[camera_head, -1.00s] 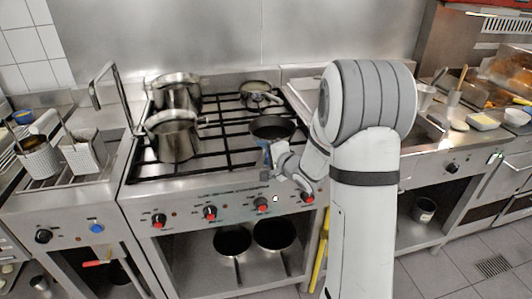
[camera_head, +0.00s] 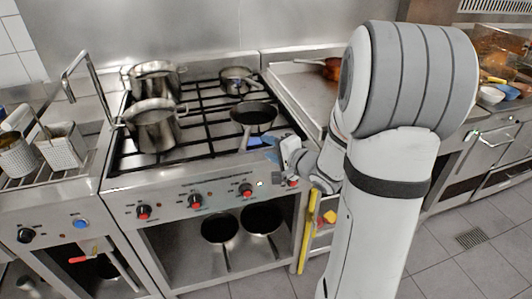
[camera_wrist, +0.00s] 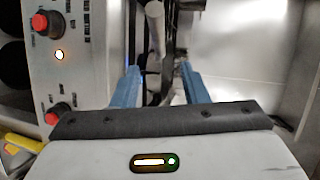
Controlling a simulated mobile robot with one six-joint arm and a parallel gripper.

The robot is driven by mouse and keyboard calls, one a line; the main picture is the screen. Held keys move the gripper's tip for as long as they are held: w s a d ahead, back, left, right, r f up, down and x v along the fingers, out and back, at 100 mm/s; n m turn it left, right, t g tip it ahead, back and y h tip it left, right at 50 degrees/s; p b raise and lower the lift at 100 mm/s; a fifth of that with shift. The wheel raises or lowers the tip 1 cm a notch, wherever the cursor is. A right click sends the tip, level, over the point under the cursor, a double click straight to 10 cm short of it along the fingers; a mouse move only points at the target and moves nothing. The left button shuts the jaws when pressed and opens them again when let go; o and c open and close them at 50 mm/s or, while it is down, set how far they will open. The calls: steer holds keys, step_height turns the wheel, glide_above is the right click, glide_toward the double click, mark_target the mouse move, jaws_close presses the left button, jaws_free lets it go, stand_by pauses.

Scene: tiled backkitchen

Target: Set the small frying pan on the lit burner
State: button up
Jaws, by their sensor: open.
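The small frying pan (camera_head: 253,113) is dark and sits upright on the front right part of the stove grate. Its grey handle (camera_head: 244,138) points toward the front edge. My gripper (camera_head: 266,146) is open, with blue fingers, just right of the handle and low over the stove's front edge. In the wrist view the fingers (camera_wrist: 160,88) stand apart, and a pale rod (camera_wrist: 155,32), perhaps the handle, shows beyond the gap between them. Nothing is visibly held. I cannot clearly tell which burner is lit.
Two steel pots, one in front (camera_head: 154,125) and one behind (camera_head: 157,80), stand on the left of the grate. A smaller pan (camera_head: 236,80) sits at the back right. A steel surface (camera_head: 300,92) lies right of the stove. Two dark pans (camera_head: 219,228) are on the shelf below.

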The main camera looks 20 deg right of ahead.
steer(key=s+a+r+n+g+h, duration=0.1)
steer(key=s+n+g, duration=0.4)
steer(key=s, duration=0.7)
steer(key=s+a+n+g+h, duration=0.4)
steer(key=s+n+g, duration=0.2)
steer(key=s, duration=0.6)
steer(key=shift+s+a+r+n+g+h, duration=0.2)
steer(key=shift+a+r+n+g+h, duration=0.15)
steer(key=shift+n, duration=0.65)
steer(key=shift+r+p, duration=0.45)
steer(key=shift+r, duration=0.05)
steer(key=shift+c, duration=0.4)
